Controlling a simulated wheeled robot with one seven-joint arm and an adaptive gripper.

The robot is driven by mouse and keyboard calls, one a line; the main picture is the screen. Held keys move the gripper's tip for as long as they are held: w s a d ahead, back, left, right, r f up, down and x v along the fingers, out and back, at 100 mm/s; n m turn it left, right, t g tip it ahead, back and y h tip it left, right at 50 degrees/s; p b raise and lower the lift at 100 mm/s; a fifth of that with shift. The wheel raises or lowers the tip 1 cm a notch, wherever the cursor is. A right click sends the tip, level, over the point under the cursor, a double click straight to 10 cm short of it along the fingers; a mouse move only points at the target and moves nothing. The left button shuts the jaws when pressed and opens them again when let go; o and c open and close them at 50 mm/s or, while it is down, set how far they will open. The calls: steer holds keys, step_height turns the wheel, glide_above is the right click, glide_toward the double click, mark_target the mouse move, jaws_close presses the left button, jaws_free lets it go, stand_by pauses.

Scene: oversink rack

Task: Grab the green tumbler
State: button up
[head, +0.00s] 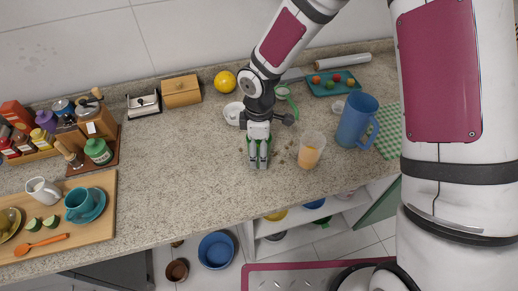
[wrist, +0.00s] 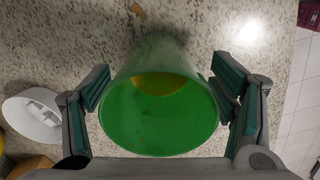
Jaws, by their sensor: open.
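The green tumbler (wrist: 118,118) fills the middle of the wrist view, its open mouth facing the camera and something yellow visible in its bottom. My gripper (wrist: 160,78) is open, with one finger on each side of the tumbler. A small gap shows between the tumbler and the fingers, more clearly at the right. In the head view my gripper (head: 258,164) points down over the counter and hides most of the tumbler; only green edges show around the fingers.
A glass of orange drink (head: 311,152) stands close to the right of my gripper, with a blue pitcher (head: 355,122) beyond it. A white dish (head: 233,112) and a yellow ball-shaped fruit (head: 225,81) lie behind and left. The counter (head: 180,165) to the left is clear.

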steer(key=shift+f, duration=0.2)
steer(key=c, duration=1.3)
steer(key=shift+r, duration=0.25)
steer(key=shift+w+r+b, duration=0.1)
steer(key=shift+r+b, duration=0.2)
steer(key=shift+r, duration=1.15)
steer(key=shift+s+d+r, duration=0.15)
steer(key=shift+s, duration=0.15)
steer(key=s+d+r, duration=0.1)
steer(key=s+d, duration=0.7)
steer(key=s, duration=0.4)
steer(key=shift+s+d+r, duration=0.2)
steer(key=shift+s+d, duration=0.1)
steer(key=shift+s, duration=0.05)
